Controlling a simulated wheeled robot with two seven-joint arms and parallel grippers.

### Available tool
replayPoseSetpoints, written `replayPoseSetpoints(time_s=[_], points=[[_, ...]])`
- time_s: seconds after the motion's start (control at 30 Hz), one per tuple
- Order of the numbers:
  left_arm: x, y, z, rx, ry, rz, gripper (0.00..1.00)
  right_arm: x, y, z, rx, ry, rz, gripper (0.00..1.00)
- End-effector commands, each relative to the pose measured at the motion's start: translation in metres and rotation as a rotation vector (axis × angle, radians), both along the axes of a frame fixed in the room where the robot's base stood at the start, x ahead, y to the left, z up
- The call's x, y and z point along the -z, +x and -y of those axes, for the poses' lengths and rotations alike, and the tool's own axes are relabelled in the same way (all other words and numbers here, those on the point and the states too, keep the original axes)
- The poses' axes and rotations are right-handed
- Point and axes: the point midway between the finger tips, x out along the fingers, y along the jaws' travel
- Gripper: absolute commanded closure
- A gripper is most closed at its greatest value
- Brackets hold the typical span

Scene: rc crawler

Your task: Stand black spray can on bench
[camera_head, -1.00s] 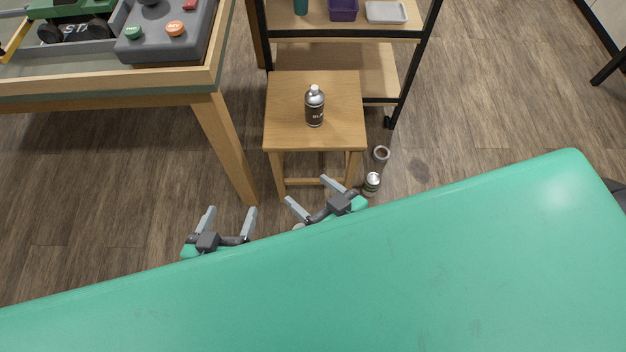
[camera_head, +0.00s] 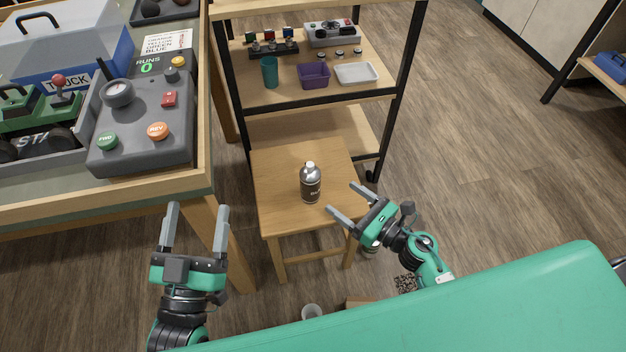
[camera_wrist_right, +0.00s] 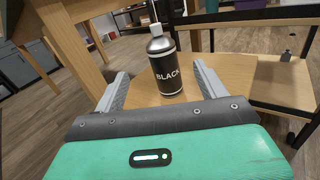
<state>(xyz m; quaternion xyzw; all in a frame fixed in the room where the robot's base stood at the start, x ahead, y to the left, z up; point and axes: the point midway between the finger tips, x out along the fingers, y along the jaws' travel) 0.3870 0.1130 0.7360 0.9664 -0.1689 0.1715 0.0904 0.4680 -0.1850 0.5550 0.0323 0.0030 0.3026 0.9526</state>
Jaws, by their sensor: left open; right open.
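The black spray can (camera_head: 310,184) stands upright on a small wooden stool (camera_head: 281,215). It has a silver top, a white nozzle and a dark label. In the right wrist view the can (camera_wrist_right: 164,66) reads "BLACK" and stands beyond the fingers, roughly centred between them. My right gripper (camera_head: 340,199) is open and empty, just right of the can near the stool's right edge. My left gripper (camera_head: 196,226) is open and empty, left of the stool and in front of the bench. The wooden bench (camera_head: 110,209) is at the left.
On the bench are a grey control box (camera_head: 140,130), a green truck (camera_head: 30,115) and a clear-lidded blue case (camera_head: 70,50). A shelf rack behind the stool holds a teal cup (camera_head: 269,72), a purple bin (camera_head: 313,75) and a white tray (camera_head: 357,73). A can (camera_head: 311,312) is on the floor.

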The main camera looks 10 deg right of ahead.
Motion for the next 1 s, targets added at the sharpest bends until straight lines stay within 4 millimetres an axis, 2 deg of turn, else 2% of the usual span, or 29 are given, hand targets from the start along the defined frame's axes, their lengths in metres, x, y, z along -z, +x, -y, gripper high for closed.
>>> replayPoseSetpoints(time_s=[0.17,0.5,0.8,1.0], points=[[-0.001,0.0,0.0,0.0,-0.001,0.002,0.27,0.004,0.008,-0.003,-0.013,-0.065,0.028,0.26],[0.017,-0.002,0.005,0.016,0.021,-0.091,0.27,0.004,0.057,-0.038,-0.013,-0.06,0.026,0.26],[0.022,-0.002,0.006,0.02,0.028,-0.114,0.27,0.005,0.075,-0.053,-0.012,-0.06,0.025,0.26],[0.018,-0.003,0.005,0.016,0.02,-0.086,0.27,0.007,0.1,-0.071,-0.012,-0.058,0.026,0.26]])
